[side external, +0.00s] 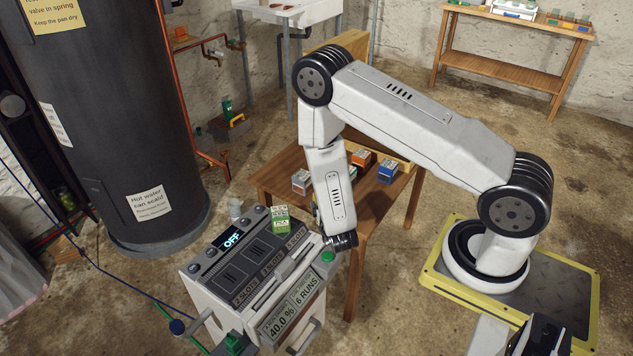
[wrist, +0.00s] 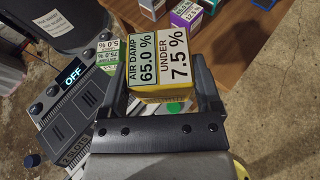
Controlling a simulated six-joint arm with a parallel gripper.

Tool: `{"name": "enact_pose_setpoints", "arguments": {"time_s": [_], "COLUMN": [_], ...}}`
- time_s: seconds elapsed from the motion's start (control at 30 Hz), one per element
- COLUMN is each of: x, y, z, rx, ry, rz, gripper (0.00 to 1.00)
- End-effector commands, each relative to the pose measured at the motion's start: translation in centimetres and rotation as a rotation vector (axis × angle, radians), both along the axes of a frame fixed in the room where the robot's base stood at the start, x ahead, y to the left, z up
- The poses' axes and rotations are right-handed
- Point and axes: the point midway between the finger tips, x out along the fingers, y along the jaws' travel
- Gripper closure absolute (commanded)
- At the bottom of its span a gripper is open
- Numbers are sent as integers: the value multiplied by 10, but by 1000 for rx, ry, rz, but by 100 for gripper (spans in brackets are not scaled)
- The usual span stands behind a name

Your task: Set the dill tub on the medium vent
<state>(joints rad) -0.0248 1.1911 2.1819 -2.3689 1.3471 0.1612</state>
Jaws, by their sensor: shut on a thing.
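My gripper (wrist: 161,82) is shut on a yellow-sided tub (wrist: 160,64) in the wrist view. The tub's white-and-green top label reads "AIR DAMP 65.0 %" and "UNDER 7.5 %"; no word "dill" is readable on it. In the side view the forearm hides the fingers and the held tub. The dryer box (side external: 213,289) has a row of dark slotted vents on top, with slot-count labels too small to read surely, except "2 SLOTS" at the left vent (side external: 229,276). A green-and-white tub (side external: 281,218) stands at the far right end of this row; it also shows in the wrist view (wrist: 108,56).
The box's display (side external: 231,239) reads "OFF", and its front panel (side external: 291,308) reads "40.0 %" and "6 RUNS". A wooden table (side external: 283,172) behind it holds several tubs, including a blue one (side external: 388,171) and an orange one (side external: 361,158). A black water tank (side external: 130,120) stands left.

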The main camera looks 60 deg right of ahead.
Motion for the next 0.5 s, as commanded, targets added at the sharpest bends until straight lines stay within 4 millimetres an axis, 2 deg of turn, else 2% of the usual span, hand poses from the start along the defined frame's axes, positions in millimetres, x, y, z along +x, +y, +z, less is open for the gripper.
{"name": "enact_pose_setpoints", "arguments": {"time_s": [0.03, 0.23, 0.4, 0.5], "x": [3, 10, 11, 10], "y": [17, 71, 102, 112], "z": [0, 0, 1, 1], "rx": [0, 6, 10, 12], "ry": [1, 1, 0, 0], "rz": [57, 245, 351, 385], "gripper": [80, 80, 80, 80]}}
